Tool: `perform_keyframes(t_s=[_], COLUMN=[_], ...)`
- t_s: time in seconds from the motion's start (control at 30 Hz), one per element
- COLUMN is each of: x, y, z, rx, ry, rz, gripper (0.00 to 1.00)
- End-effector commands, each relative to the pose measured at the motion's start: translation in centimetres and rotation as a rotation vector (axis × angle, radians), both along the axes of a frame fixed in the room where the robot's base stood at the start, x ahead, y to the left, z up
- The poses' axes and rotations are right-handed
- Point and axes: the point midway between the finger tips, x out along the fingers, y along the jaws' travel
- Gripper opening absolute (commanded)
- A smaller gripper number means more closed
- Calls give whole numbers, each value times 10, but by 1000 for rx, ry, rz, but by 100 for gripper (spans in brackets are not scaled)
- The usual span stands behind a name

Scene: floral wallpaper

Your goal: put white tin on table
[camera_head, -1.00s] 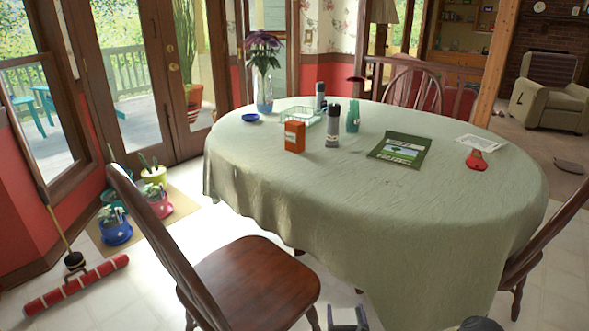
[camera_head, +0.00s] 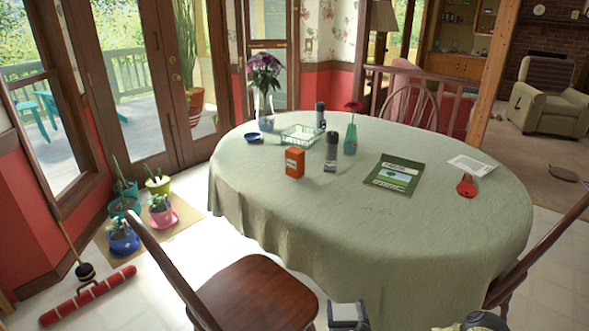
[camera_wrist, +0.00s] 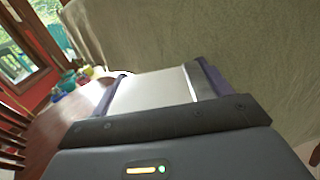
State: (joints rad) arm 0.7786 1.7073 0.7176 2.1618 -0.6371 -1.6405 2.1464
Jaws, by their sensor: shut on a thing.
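The white tin (camera_wrist: 150,90) lies between the fingers of my gripper (camera_wrist: 158,88) in the wrist view, and the gripper is shut on it. In the head view, my gripper (camera_head: 348,316) shows at the bottom edge, in front of the table, with a pale surface that seems to be part of the tin; most of it is cut off. The oval table (camera_head: 420,225) has a pale green cloth hanging over its sides. The cloth (camera_wrist: 230,40) fills the upper right of the wrist view. The tin is apart from the tabletop.
The tabletop holds an orange box (camera_head: 294,162), a grey canister (camera_head: 331,153), a green book (camera_head: 395,174), a red item (camera_head: 466,186), a wire basket (camera_head: 299,135) and vases. Its near part is bare. A wooden chair (camera_head: 255,294) stands at the near left, another (camera_head: 535,255) at right.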

Motion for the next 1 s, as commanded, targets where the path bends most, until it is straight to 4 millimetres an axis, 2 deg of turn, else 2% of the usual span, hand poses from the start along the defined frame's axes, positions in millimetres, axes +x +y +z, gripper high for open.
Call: perform_keyframes(t_s=[0.03, 1.0], x=[-1, -21], y=[0, 0], z=[21, 205], rx=[1, 1], ry=[-1, -2], rz=[0, -1], gripper=[47, 47])
